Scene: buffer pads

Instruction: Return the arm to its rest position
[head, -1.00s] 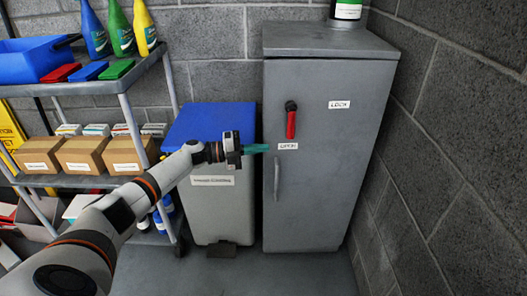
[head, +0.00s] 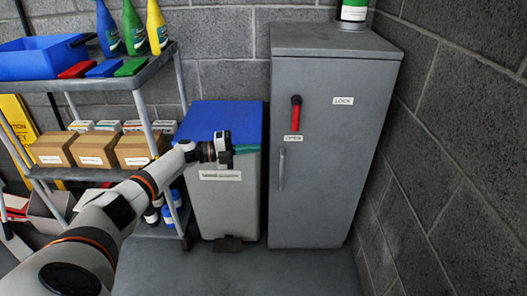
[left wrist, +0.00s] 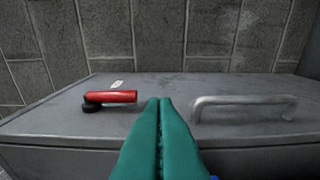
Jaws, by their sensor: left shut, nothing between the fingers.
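My left arm (head: 130,200) reaches in from the lower left of the head view. Its gripper (head: 245,149) has teal fingers, shut and empty, in front of the bin's upper right part and left of the grey cabinet (head: 325,150). In the left wrist view the teal fingers (left wrist: 160,135) are pressed together. Beyond them are the cabinet's red lever (left wrist: 110,97) on the left and its metal handle (left wrist: 240,104) on the right. In the head view the red lever (head: 296,115) hangs down by the OPEN label, and the cabinet door looks closed. My right gripper is not in view.
A grey bin with a blue lid (head: 228,112) stands behind the gripper. At left, a shelf cart (head: 150,82) holds spray bottles, a blue tub (head: 40,60), coloured pads and cardboard boxes (head: 95,150). A brick wall (head: 450,130) bounds the right. The floor (head: 290,272) in front is clear.

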